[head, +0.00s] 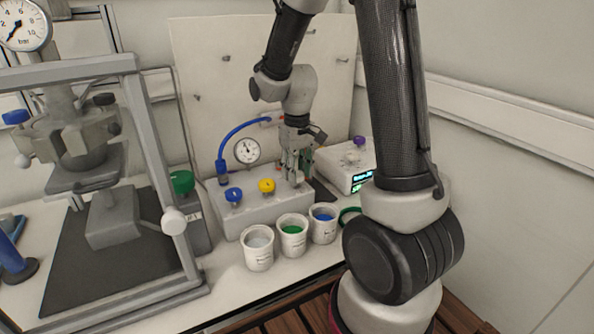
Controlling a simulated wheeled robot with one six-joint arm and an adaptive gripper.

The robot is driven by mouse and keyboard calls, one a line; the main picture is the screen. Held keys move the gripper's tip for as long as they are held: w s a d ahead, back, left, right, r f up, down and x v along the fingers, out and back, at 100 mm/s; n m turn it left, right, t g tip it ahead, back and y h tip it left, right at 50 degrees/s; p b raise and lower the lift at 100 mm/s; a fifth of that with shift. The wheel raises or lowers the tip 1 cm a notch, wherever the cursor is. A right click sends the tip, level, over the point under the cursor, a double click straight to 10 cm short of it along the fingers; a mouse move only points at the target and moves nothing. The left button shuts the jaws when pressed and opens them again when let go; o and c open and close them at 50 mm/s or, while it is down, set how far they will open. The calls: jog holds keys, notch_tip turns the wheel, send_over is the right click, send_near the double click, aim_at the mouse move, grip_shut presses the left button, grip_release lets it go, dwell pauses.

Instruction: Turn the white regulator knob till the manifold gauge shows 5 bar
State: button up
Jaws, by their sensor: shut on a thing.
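The manifold (265,207) is a pale block on the bench with a blue knob (233,195) and a yellow knob (267,186) on top. The manifold gauge (247,151) is a round white dial above its back edge; its dark needle is too small to read against the scale. My gripper (297,176) points down over the right end of the manifold, to the right of the yellow knob. It is shut on the white regulator knob, which the fingers almost wholly hide.
Three open cups, with clear (258,249), green (292,237) and blue (323,225) contents, stand before the manifold. A blue hose (240,130) arches behind it. A white device (349,167) stands at right. A framed reactor (85,150) with its own gauge (22,26) fills the left.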

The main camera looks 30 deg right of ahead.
jog(key=shift+m, duration=0.5)
jog(key=o, duration=1)
notch_tip(320, 180, up, 12)
dwell(0.5)
